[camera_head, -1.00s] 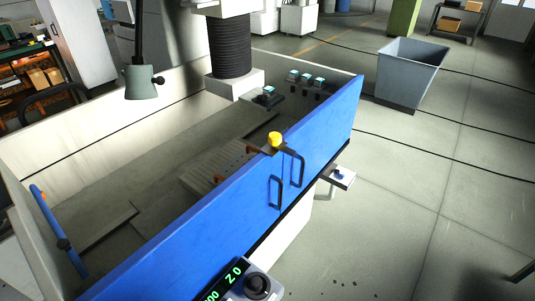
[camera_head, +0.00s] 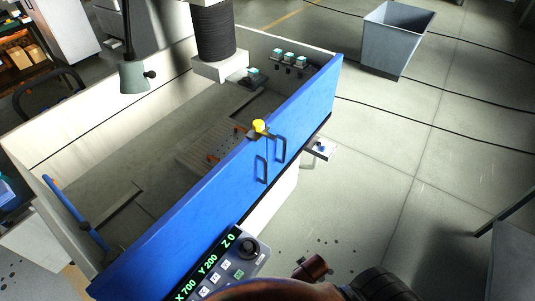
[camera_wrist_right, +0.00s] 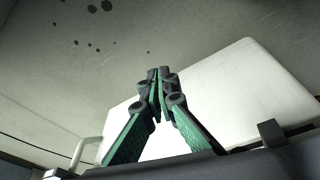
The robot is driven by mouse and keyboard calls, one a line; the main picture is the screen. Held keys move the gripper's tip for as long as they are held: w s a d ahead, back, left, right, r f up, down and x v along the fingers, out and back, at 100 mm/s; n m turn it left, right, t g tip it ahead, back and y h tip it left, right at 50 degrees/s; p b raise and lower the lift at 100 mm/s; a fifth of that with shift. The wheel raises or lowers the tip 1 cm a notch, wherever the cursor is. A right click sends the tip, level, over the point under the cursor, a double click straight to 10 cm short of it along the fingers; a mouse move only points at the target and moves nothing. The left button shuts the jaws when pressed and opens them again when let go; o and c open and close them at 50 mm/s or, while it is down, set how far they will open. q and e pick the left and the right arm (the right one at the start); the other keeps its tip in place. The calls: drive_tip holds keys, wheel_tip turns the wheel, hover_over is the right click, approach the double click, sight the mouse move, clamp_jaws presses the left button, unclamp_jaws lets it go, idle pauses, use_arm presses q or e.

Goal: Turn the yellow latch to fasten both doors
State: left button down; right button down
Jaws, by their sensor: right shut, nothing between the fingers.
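The yellow latch (camera_head: 259,126) sits on the top edge of the two blue doors, where they meet, with a dark bar under its knob. The left blue door (camera_head: 190,205) and the right blue door (camera_head: 312,96) stand in line. Each has a dark handle near the join, the left handle (camera_head: 261,169) and the right handle (camera_head: 281,149). My right gripper (camera_wrist_right: 155,75) shows in the wrist view, its green-padded fingers together and empty in front of a white panel. The latch is not in that view. My left gripper is out of view.
A control panel (camera_head: 225,267) with green digits juts out at the doors' near end. A lamp (camera_head: 133,76) and a black bellows column (camera_head: 214,30) stand over the tank. A small shelf (camera_head: 320,147) sticks out beyond the doors. A grey bin (camera_head: 394,38) stands on otherwise open floor.

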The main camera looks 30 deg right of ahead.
drive_tip(key=w+d+r+t+h+p, duration=0.1)
drive_tip(key=w+r+p, duration=0.15)
drive_tip(key=r, duration=0.85)
drive_tip(key=w+d+r+t+h+p, duration=0.1)
drive_tip(key=d+r+p, duration=0.15)
drive_tip(key=r, duration=0.95)
drive_tip(key=w+d+r+n+t+h, duration=0.3)
drive_tip(key=w+r, duration=0.5)
drive_tip(key=r, duration=0.3)
drive_tip(key=w+a+r+n+t+h+p, duration=0.1)
drive_tip(key=w+a+r+n+t, duration=0.7)
drive_tip(key=w+a+r+n, duration=0.2)
wheel_tip(320, 180, up, 4)
drive_tip(key=shift+w+a+r+t, duration=0.15)
drive_tip(key=shift+w+r+t, duration=0.15)
drive_tip(key=shift+w, duration=0.65)
